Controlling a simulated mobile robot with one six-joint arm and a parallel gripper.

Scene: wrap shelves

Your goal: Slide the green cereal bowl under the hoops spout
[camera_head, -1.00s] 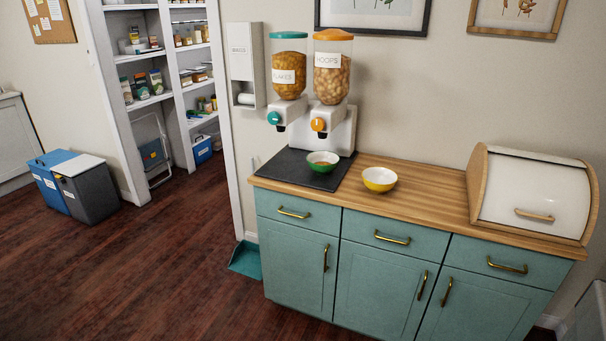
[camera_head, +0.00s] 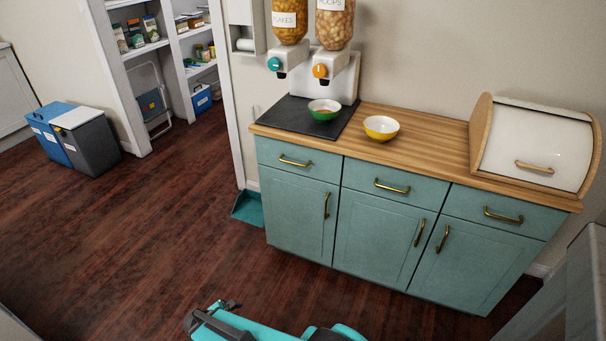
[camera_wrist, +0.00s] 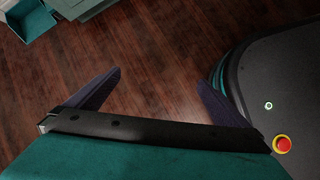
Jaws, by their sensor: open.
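The green cereal bowl (camera_head: 324,110) stands upright on the dark mat (camera_head: 296,116) at the left end of the counter. The hoops dispenser (camera_head: 333,24) has an orange knob, and its spout (camera_head: 320,80) is just above and behind the bowl. The flakes spout (camera_head: 279,73) with a teal knob is to its left. My gripper (camera_head: 226,306) is low in front of the cabinet, far from the bowl. In the wrist view its two dark fingers (camera_wrist: 158,92) are spread apart with only floor between them.
A yellow bowl (camera_head: 381,128) stands on the wooden counter right of the mat. A bread box (camera_head: 532,146) fills the right end. A teal dustpan-like tray (camera_head: 248,208) lies on the floor beside the cabinet. The floor before the cabinet is mostly clear.

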